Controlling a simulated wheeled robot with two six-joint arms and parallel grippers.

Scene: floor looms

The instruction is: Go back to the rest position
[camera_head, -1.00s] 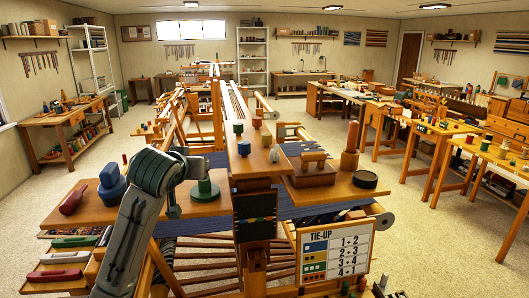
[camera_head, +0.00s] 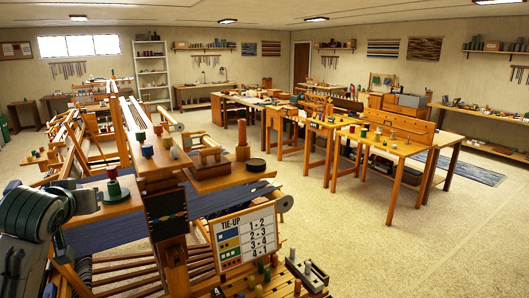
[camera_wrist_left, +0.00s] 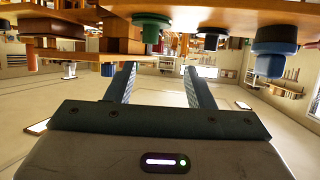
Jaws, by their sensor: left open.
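My left arm enters at the left edge of the head view, beside the left end of the loom's wooden shelf (camera_head: 88,215). In the left wrist view, my left gripper (camera_wrist_left: 160,72) has its two fingers spread with nothing between them. The gripper is near the shelf, which appears upside down at the top of that view. A green spool (camera_wrist_left: 151,24) and a blue knob-shaped piece (camera_wrist_left: 272,48) show beyond the fingers, apart from them. My right gripper is in neither view.
The loom carries a tie-up card (camera_head: 245,241), a wooden block with a handle (camera_head: 210,163), a black disc (camera_head: 256,165) and a green spool on a stand (camera_head: 113,186). Worktables (camera_head: 400,145) stand to the right. Open floor (camera_head: 400,245) lies between.

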